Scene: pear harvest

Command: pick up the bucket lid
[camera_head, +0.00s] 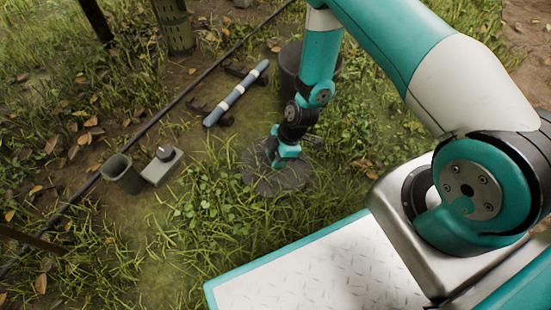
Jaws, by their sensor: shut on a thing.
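The bucket lid (262,183) is a dark grey, flat round disc low over the grass, left of my platform. I cannot tell whether it touches the ground. My gripper (279,160) points down at the middle of the lid and is shut on it. The fingertips and the part of the lid they grip are small and partly hidden by my wrist. A dark bucket (291,62) stands just behind my forearm, which hides much of it.
A blue-grey tube with white bands (237,93) rests on dark supports. A small grey box with a dark knob (163,161) and an open green-grey cup (122,174) stand left. A dark hose (150,123) crosses the ground. Grass at the lower left is open.

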